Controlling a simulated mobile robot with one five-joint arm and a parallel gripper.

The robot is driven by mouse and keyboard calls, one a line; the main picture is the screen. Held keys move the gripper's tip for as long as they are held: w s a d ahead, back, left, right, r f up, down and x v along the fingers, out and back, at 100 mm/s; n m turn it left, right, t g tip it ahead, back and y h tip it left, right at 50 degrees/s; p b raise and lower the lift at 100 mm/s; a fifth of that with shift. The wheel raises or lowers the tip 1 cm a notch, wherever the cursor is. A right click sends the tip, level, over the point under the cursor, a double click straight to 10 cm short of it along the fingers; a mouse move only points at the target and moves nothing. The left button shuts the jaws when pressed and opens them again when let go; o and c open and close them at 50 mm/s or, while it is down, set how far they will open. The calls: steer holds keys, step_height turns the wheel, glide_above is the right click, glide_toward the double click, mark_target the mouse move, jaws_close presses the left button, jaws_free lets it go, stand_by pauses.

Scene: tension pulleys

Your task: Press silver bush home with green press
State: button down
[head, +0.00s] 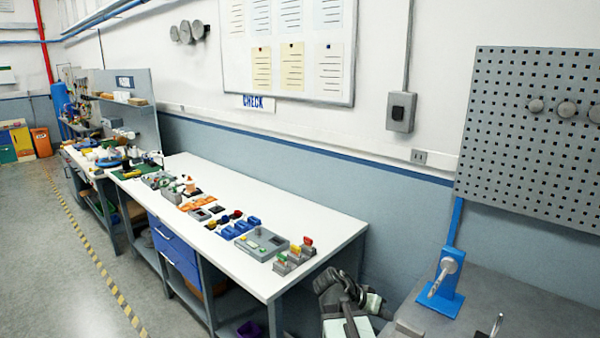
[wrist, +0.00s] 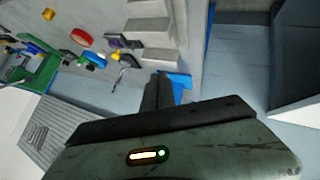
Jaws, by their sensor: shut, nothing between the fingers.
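My gripper (wrist: 158,90) shows in the wrist view as dark fingers, shut and empty, apart from the things around it. A green frame-like object (wrist: 40,72) stands at the left of the wrist view. It may be the green press, but I cannot tell for sure. I cannot pick out the silver bush in either view. In the head view no green press can be made out, and my folded arm shows at the bottom, with the gripper's fingers not clear there.
A blue lever stand (head: 446,297) sits on the grey bench (head: 535,310) at right, below a pegboard (head: 520,150). A white workbench (head: 330,230) holds several small parts and trays. In the wrist view, a red wheel (wrist: 81,38) and grey blocks (wrist: 150,28) lie beyond the fingers. The floor (head: 60,260) at left is clear.

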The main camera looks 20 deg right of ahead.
steer(key=a+f+n+y, duration=0.4)
steer(key=a+n, duration=0.1)
steer(key=a, duration=0.9)
steer(key=a+f+n+y, duration=0.4)
steer(key=a+n+y, duration=0.1)
steer(key=a, duration=0.9)
steer(key=shift+w+a+n+t+y, duration=0.3)
steer(key=shift+w+a+n, duration=0.1)
steer(key=shift+n, duration=0.2)
steer(key=c, duration=1.5)
jaws_free()
steer(key=shift+o, duration=0.2)
steer(key=shift+d+f, duration=0.1)
